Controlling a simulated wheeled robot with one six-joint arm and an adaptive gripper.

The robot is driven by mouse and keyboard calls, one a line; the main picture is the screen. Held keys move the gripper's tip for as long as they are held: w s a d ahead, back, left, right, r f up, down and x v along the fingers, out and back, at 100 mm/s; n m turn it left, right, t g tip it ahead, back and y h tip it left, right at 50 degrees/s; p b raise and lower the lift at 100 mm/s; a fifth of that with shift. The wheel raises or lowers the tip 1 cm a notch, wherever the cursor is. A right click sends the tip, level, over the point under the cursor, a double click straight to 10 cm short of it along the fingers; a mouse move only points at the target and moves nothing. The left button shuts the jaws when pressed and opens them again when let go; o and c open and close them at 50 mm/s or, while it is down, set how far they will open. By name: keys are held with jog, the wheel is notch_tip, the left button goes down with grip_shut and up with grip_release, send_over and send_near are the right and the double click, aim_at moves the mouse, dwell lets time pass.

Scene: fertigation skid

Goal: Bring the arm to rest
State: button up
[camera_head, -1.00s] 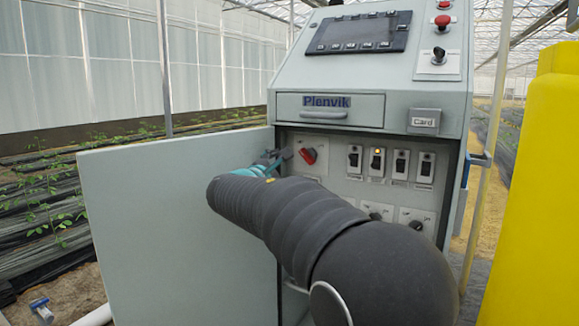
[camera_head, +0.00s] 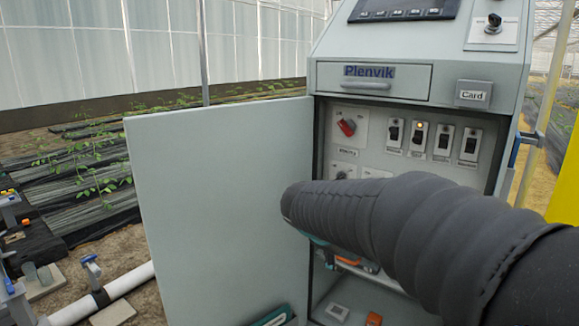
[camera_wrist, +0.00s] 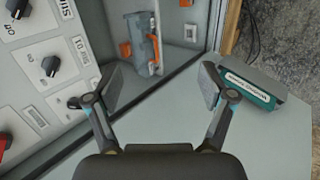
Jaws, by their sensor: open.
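My arm, in a dark ribbed sleeve, reaches in from the right in the head view, in front of the cabinet (camera_head: 395,107). Its end hides most of my gripper there. In the wrist view my gripper (camera_wrist: 163,88) is open, with nothing between its fingers. The fingers point towards the lower part of the cabinet, beside the panel with black knobs (camera_wrist: 50,66). The red knob (camera_head: 347,127) on the inner panel shows clear of the arm in the head view.
The cabinet door (camera_head: 220,200) stands open on the left. A teal-edged item (camera_wrist: 250,88) lies close to the right finger in the wrist view. A grey and orange device (camera_wrist: 143,40) is ahead. A row of switches (camera_head: 418,137) is above the arm. A white pipe (camera_head: 125,287) lies at lower left.

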jog(key=s+d+f+m+y, duration=0.1)
jog(key=s+m, duration=0.4)
jog(key=s, duration=0.8)
jog(key=s+d+f+m+y, duration=0.1)
jog(key=s+m+y, duration=0.3)
jog(key=s, duration=0.9)
jog(key=shift+s+d+f+m+y, duration=0.25)
jog(key=shift+d+f+m+y, duration=0.1)
jog(key=shift+d+m, duration=0.2)
